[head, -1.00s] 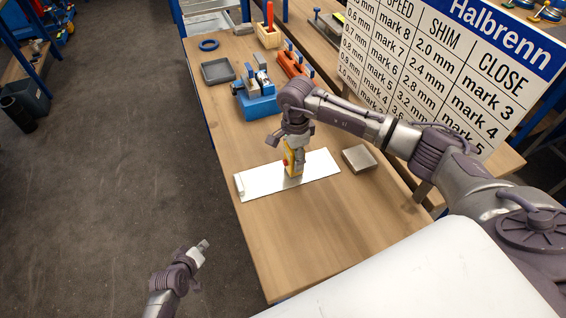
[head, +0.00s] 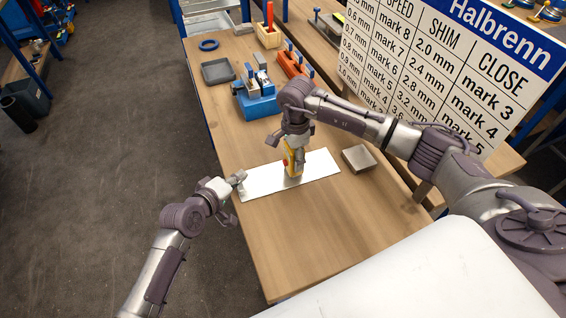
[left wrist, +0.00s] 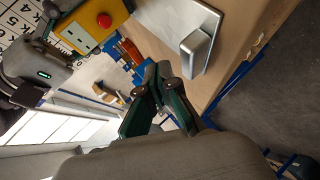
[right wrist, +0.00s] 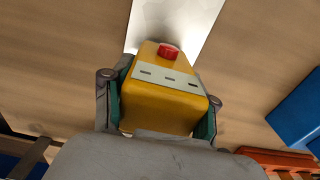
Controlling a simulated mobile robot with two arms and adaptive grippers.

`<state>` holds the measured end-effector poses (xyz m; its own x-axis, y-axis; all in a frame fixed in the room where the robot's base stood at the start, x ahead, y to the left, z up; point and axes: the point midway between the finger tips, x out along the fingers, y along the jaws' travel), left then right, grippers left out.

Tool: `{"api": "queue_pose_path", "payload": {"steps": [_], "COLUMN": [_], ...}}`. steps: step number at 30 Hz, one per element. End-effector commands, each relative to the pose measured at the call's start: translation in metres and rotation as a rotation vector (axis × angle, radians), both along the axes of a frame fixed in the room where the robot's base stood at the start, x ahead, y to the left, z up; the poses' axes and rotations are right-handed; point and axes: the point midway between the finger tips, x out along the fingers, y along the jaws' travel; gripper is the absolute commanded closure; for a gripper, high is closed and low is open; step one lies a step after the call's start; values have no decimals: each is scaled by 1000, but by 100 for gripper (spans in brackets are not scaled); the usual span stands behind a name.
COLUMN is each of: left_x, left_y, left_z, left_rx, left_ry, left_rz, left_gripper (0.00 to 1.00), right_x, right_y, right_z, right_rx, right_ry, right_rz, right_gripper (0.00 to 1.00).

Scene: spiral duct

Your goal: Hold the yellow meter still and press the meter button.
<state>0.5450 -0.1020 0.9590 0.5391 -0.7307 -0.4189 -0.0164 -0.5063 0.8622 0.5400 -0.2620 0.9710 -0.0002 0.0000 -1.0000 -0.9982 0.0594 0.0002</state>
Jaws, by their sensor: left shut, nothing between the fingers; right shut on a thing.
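The yellow meter (head: 294,160) stands on a white metal sheet on the bench. My right gripper (head: 296,146) is shut on it from above. In the right wrist view the meter (right wrist: 160,106) sits between both fingers, and its red button (right wrist: 168,50) faces the sheet's side. The red button also shows in the left wrist view (left wrist: 104,20), on the yellow meter's face. My left gripper (head: 240,178) is shut and empty at the left end of the sheet, apart from the meter. Its closed fingers show in the left wrist view (left wrist: 158,84).
The white sheet (head: 320,166) has a raised block (left wrist: 196,44) at its left end, close to my left gripper. A grey block (head: 358,158) lies right of the sheet. A blue fixture (head: 260,106) stands behind. The bench front (head: 300,235) is clear.

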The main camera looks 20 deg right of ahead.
Motion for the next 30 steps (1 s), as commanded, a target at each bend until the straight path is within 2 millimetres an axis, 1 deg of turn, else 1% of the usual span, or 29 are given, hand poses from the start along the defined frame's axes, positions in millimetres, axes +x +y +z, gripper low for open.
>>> {"api": "queue_pose_path", "payload": {"steps": [7,11,24,30], "left_x": [0,-1,-4,-4], "left_y": [-2,-11,-69,-84], "left_z": [0,0,0,0], "left_rx": [1,-2,-1,0], "left_ry": [-1,-1,-1,-3], "left_rz": [0,-1,1,1], "left_gripper": [100,100,100,100], "right_x": [0,0,0,0], "right_y": [0,0,0,0], "right_z": [0,0,0,0], "right_rx": [0,0,0,0], "right_ry": [0,0,0,0], "right_rz": [0,0,0,0], "right_gripper": [86,86,86,86]}}
